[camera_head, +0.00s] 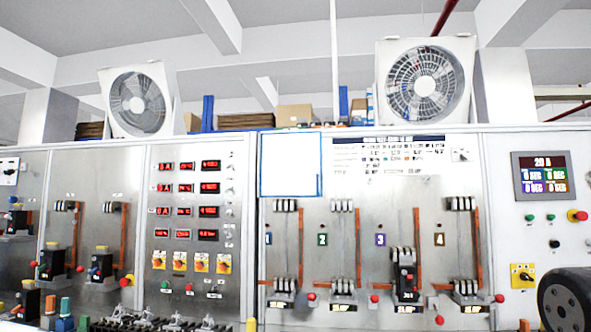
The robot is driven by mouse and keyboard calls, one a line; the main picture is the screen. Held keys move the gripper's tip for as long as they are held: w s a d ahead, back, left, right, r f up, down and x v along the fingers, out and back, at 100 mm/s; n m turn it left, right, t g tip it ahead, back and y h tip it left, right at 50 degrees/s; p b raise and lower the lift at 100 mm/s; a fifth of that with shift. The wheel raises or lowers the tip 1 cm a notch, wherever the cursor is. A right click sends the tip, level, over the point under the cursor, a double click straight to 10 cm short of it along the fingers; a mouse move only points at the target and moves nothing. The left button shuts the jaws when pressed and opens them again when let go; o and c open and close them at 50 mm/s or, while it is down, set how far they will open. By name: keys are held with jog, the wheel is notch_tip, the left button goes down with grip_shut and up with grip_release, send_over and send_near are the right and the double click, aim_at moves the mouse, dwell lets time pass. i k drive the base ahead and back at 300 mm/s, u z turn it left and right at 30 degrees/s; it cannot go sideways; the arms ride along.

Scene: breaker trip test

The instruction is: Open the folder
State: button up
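A flat white rectangle with a blue edge (290,165), which looks like the folder, is upright against the upper left of the middle test panel. I see only its plain front face, and I cannot tell whether it has a cover or a hinge. It sits above the column marked 1 and left of a printed chart. My gripper is not in view, so its place relative to the folder does not show.
The metal test panel (342,250) fills the width, with numbered breaker stations. A black breaker (404,275) is at station 3. Red displays (187,200) are left, and a screen (543,176) is right. Two fans (425,83) and cardboard boxes (293,115) stand on top.

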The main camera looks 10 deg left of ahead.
aim_at(291, 161)
jog(key=k, duration=1.3)
jog(key=u, duration=0.3)
jog(key=i, duration=0.6)
jog(key=u, duration=0.85)
jog(key=i, duration=1.25)
jog(key=z, duration=0.35)
jog(key=i, duration=0.95)
jog(key=z, duration=0.75)
jog(key=k, duration=0.9)
jog(key=z, duration=0.05)
